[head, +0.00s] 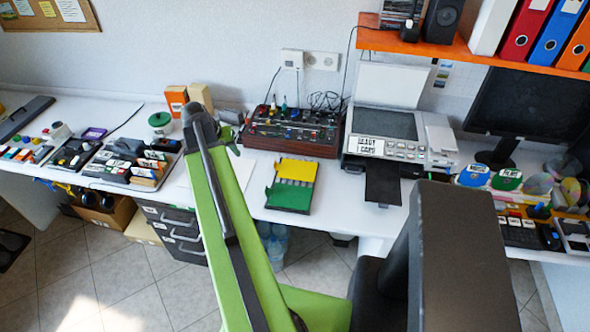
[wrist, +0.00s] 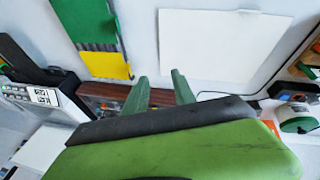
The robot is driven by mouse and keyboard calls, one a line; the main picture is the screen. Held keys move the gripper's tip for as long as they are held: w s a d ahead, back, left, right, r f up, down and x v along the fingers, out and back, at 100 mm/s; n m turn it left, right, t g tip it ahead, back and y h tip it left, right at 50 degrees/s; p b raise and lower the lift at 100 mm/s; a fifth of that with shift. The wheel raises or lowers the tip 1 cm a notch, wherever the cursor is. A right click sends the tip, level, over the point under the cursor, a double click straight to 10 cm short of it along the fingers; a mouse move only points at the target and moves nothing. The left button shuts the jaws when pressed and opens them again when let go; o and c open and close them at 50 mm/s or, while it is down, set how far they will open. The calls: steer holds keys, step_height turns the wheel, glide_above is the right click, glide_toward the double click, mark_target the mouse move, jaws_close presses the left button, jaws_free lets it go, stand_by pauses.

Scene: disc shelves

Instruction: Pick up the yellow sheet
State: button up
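The yellow sheet (head: 297,169) lies on the desk, on the far part of a dark flat holder with grey strips (head: 293,182). A green sheet (head: 288,197) covers its near part. In the wrist view the yellow sheet (wrist: 117,67) is left of my gripper (wrist: 160,82), beside the green sheet (wrist: 90,20). My gripper's two green fingers are apart with nothing between them. They are to the side of the yellow sheet and not touching it. In the head view my arm hides most of the gripper.
A white sheet (wrist: 215,45) lies under and beside the gripper. A control box with knobs (head: 293,128) stands behind the holder. A printer (head: 385,135) with a dark tray (head: 383,184) stands to the right. A green-lidded round container (head: 160,122) stands left of my arm.

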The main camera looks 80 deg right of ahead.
steer(key=m, duration=0.2)
glide_toward(276, 164)
steer(key=f+b, duration=0.1)
steer(key=b, duration=0.2)
steer(key=f+b, duration=0.1)
steer(key=b, duration=0.3)
steer(key=f+b, duration=0.1)
steer(key=b, duration=0.3)
steer(key=shift+w+d+g, duration=0.3)
steer(key=shift+g, duration=0.1)
steer(key=shift+r, duration=0.15)
steer(key=b+x, duration=0.4)
steer(key=x, duration=0.1)
steer(key=shift+s+b, duration=0.15)
steer(key=shift+b, duration=0.25)
jaws_close()
